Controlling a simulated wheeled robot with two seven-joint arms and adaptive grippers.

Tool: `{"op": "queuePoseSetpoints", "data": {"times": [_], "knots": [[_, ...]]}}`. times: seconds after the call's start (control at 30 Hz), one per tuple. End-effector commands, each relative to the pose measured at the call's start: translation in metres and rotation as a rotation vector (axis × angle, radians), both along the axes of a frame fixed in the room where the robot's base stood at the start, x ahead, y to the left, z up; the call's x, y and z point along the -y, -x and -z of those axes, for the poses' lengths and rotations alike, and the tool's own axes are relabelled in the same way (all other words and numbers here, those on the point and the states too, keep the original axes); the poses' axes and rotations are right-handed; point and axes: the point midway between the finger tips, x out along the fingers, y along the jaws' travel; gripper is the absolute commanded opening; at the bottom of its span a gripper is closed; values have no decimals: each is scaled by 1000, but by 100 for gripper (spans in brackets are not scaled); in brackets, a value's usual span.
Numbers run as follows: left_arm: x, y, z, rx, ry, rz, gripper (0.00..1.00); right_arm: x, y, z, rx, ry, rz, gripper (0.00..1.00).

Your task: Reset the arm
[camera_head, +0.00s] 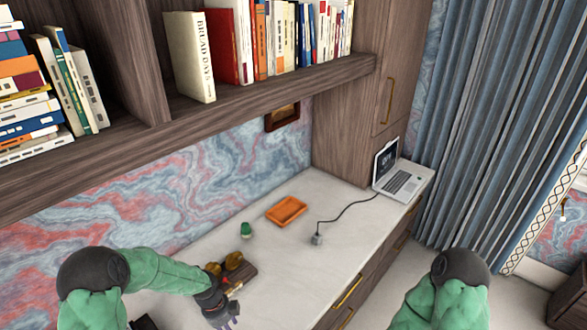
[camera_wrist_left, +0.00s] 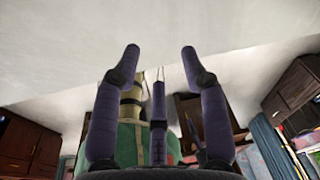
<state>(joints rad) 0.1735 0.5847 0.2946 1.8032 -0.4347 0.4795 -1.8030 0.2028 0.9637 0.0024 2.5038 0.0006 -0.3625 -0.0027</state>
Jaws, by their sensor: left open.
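My left arm (camera_head: 165,272), green with a dark shoulder, reaches in from the left over the near part of the desk. My left gripper (camera_head: 228,318) is at the bottom edge of the head view, partly cut off. In the left wrist view, my left gripper (camera_wrist_left: 160,58) has its two dark purple fingers spread apart with nothing between them. My right arm (camera_head: 450,290) shows only its shoulder and upper part at the bottom right. My right gripper is out of view.
Beside my left gripper is a dark brown item with round golden-brown parts (camera_head: 236,262). The pale desk (camera_head: 275,265) also holds a small green object (camera_head: 246,230), an orange tray (camera_head: 287,211), a grey cabled block (camera_head: 317,239) and a laptop (camera_head: 402,183). A bookshelf (camera_head: 250,92) overhangs behind.

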Motion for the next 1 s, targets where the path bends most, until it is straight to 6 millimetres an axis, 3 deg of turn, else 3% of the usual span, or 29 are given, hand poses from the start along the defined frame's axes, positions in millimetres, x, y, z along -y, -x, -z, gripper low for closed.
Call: {"op": "queuePoseSetpoints", "data": {"times": [0.2,0.5,0.7,1.0], "knots": [[33,45,39,-108,89,-458,44,0,0,0,1,0,0,44],[71,115,79,-318,152,-1232,44,0,0,0,0,0,0,44],[84,160,93,-450,138,-1712,44,0,0,0,0,0,0,44],[90,209,100,-566,84,-2222,44,0,0,0,0,0,0,44]]}}
